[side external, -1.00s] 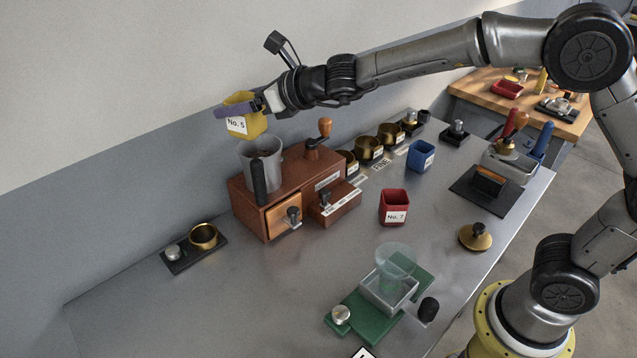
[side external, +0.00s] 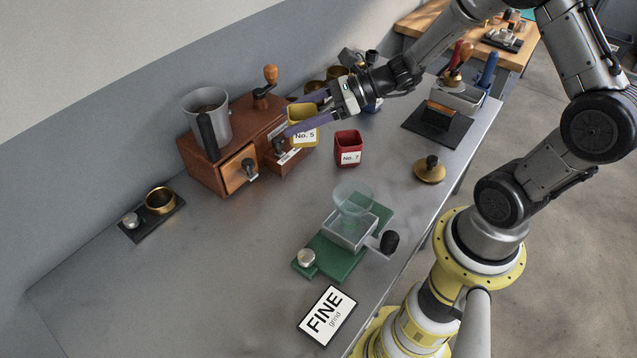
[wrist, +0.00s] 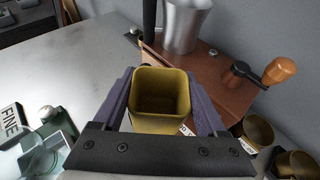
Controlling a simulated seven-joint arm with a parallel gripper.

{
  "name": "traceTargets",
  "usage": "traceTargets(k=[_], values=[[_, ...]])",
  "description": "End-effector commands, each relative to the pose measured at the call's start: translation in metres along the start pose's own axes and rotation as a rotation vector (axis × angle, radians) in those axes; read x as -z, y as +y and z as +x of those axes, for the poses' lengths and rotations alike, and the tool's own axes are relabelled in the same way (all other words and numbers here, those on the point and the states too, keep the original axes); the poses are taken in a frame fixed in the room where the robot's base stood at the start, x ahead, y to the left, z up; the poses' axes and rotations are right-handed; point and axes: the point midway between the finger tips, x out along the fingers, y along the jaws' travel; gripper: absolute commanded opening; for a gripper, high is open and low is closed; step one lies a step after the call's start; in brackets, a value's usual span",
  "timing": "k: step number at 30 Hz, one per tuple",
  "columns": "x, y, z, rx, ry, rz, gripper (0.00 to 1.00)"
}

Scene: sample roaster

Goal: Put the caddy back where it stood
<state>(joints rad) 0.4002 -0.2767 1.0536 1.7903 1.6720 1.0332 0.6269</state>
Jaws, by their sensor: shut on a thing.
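The yellow caddy (side external: 303,127), labelled No. 5, is upright between the purple fingers of my gripper (side external: 292,118). My gripper is shut on it, with one finger along each side. In the side view it overlaps the wooden grinder's (side external: 225,160) small side box. I cannot tell whether its base touches the bench. In the wrist view, the caddy (wrist: 160,97) shows its open top and looks empty inside. The red caddy (side external: 347,148), labelled No. 7, stands on the bench to its right. The blue caddy (side external: 373,104) is partly hidden behind my gripper.
A grey hopper cup (side external: 207,115) with a black handle tops the grinder. Brass cups (wrist: 257,133) stand beyond it. A green scale base (side external: 330,255) with a clear funnel is in front, near the FINE sign (side external: 327,315). The bench between grinder and scale is clear.

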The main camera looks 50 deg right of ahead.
Motion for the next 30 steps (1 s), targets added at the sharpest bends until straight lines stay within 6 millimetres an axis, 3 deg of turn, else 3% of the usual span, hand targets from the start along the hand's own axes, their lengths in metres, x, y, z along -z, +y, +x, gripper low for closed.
traceTargets(k=[3,7,15,30], values=[[0.017,0.017,-0.014,-0.002,0.0,-0.002,0.08],[0.026,0.026,-0.018,-0.005,0.0,-0.003,0.08],[0.069,0.028,-0.001,-0.006,0.002,-0.001,0.08],[0.116,0.027,0.019,-0.005,0.0,-0.004,0.08]])
